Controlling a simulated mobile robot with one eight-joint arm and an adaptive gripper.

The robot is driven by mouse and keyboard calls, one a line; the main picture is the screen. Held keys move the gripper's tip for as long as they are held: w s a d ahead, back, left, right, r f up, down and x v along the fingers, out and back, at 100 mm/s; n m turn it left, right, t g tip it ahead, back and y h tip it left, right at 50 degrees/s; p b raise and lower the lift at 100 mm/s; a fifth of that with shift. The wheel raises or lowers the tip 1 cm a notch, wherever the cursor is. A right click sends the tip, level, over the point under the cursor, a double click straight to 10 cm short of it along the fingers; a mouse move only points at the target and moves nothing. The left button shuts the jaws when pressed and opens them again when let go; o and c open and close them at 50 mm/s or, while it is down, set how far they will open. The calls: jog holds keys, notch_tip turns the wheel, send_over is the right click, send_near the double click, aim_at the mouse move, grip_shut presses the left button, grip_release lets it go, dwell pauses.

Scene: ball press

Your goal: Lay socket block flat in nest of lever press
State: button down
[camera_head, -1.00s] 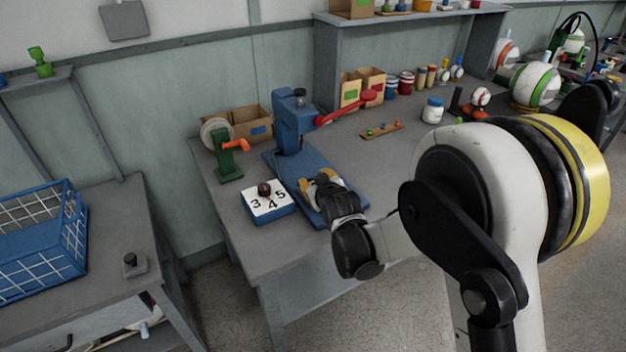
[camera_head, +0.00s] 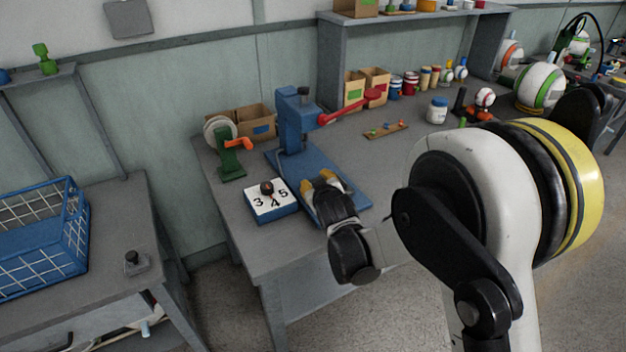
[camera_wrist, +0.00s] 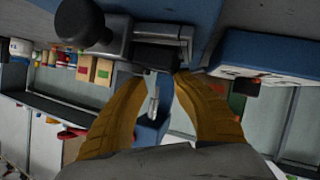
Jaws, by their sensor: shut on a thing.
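The blue lever press (camera_head: 293,125) with its red lever (camera_head: 345,108) stands on the workbench, its blue base plate (camera_head: 355,198) reaching forward. My gripper (camera_head: 318,182) is low over the front part of that plate. In the wrist view its yellow fingers (camera_wrist: 160,78) are shut on a small dark piece (camera_wrist: 157,57), seemingly the socket block. This piece is mostly hidden in the head view. It is close to a grey metal fixture (camera_wrist: 160,30), seemingly the nest, with a black round knob (camera_wrist: 82,22) beside it. I cannot tell whether the block touches the nest or lies flat.
A blue box with a white numbered top (camera_head: 270,200) stands just left of the base plate. A green stand with an orange handle (camera_head: 232,155) is behind it. A small peg board (camera_head: 386,129) lies right of the press. A blue wire basket (camera_head: 40,235) is on the left table.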

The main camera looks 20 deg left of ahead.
jog(key=c, duration=2.2)
grip_release()
jog(key=shift+w+d+f, duration=0.25)
jog(key=shift+w+d, duration=0.2)
jog(key=shift+d, duration=0.15)
jog(key=shift+o, duration=0.3)
jog(key=o, duration=1.4)
jog(key=shift+w+d, duration=0.3)
jog(key=shift+d, duration=0.1)
jog(key=shift+s+a, duration=0.1)
jog(key=shift+a, duration=0.15)
